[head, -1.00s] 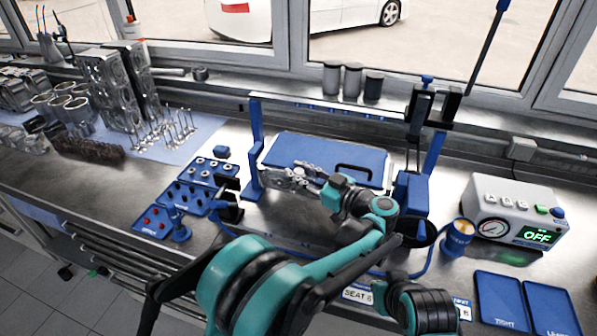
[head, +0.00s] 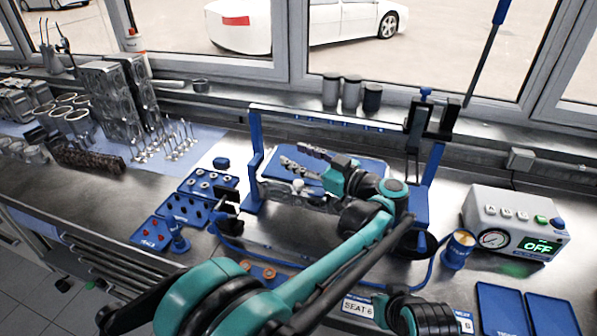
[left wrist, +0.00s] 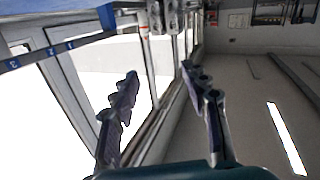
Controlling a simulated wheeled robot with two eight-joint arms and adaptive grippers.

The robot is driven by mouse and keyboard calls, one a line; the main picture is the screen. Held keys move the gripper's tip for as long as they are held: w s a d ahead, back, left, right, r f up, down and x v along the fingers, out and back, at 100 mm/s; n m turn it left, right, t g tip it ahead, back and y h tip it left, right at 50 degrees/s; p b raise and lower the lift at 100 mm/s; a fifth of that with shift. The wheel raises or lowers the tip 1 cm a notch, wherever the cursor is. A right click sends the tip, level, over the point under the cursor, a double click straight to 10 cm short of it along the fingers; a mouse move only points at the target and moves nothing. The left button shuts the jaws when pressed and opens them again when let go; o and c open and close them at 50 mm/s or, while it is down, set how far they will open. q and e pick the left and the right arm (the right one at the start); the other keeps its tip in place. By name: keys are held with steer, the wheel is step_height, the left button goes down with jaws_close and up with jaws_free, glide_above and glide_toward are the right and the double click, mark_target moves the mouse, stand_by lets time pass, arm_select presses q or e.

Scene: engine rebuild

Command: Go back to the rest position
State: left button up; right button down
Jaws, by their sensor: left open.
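My left gripper (head: 302,166) is open and raised over the blue frame stand (head: 255,160) in the head view. Its fingers point left and hide part of the blue plate (head: 372,170) in the stand. In the left wrist view my left gripper (left wrist: 160,92) has its two fingers spread apart with nothing between them. Behind them are the window and the room's wall and ceiling. My right gripper cannot be made out in the head view.
Blue trays of small parts (head: 185,208) lie left of the stand. The grey test box (head: 515,222) reading OFF, a blue cup (head: 458,250) and blue bins (head: 500,310) are at the right. Engine blocks (head: 105,95) and valves stand at the back left.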

arm_select(q)
steer(key=shift+r, duration=0.6)
steer(key=w+a+r+m+t+h, duration=0.1)
steer(key=a+r+m+t+h, duration=0.1)
steer(key=r+m+t+h, duration=0.4)
steer(key=w+a+r+m+t+h, duration=0.15)
steer(key=r+t+h, duration=0.25)
steer(key=r, duration=0.4)
steer(key=s+a+f+m+g+h, duration=0.1)
steer(key=s+a+f+g, duration=0.3)
steer(key=s+f, duration=0.6)
steer(key=s+a+f+m+g+h, duration=0.1)
steer(key=s+a+f+g, duration=0.4)
steer(key=s+f, duration=0.4)
steer(key=s+a+f+m+g+h, duration=0.1)
steer(key=s+a+f+g, duration=0.4)
steer(key=s+f, duration=0.5)
step_height(320, 180, down, 5)
steer(key=shift+s+a, duration=0.15)
steer(key=shift+s, duration=0.2)
steer(key=shift+m, duration=0.25)
